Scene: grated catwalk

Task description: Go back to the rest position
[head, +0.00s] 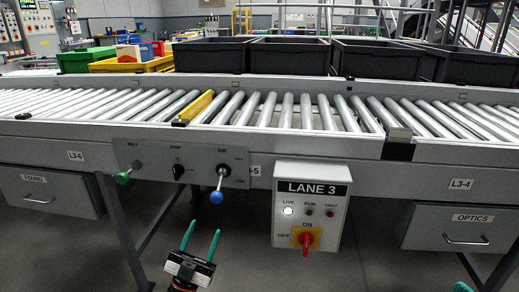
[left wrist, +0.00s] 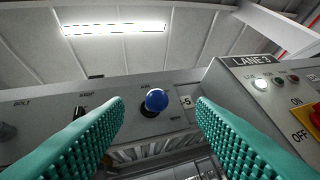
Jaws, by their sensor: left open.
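My left gripper (head: 203,228) is open and empty in the head view, low in front of the conveyor and below the blue-knobbed lever (head: 216,197). In the left wrist view its two teal ridged fingers stand wide apart, with the blue knob (left wrist: 156,100) showing in the gap beyond them; nothing is between the pads. Of my right gripper, only teal finger parts (head: 467,268) show at the bottom right edge of the head view, so its opening cannot be judged.
A roller conveyor (head: 270,112) crosses the view. Its front carries a green-knobbed lever (head: 123,178), a black knob (head: 178,172) and the LANE 3 box (head: 312,205) with a red switch (head: 305,242) and a lit LIVE lamp. Drawers (head: 50,190) flank it. Black bins (head: 290,57) stand behind.

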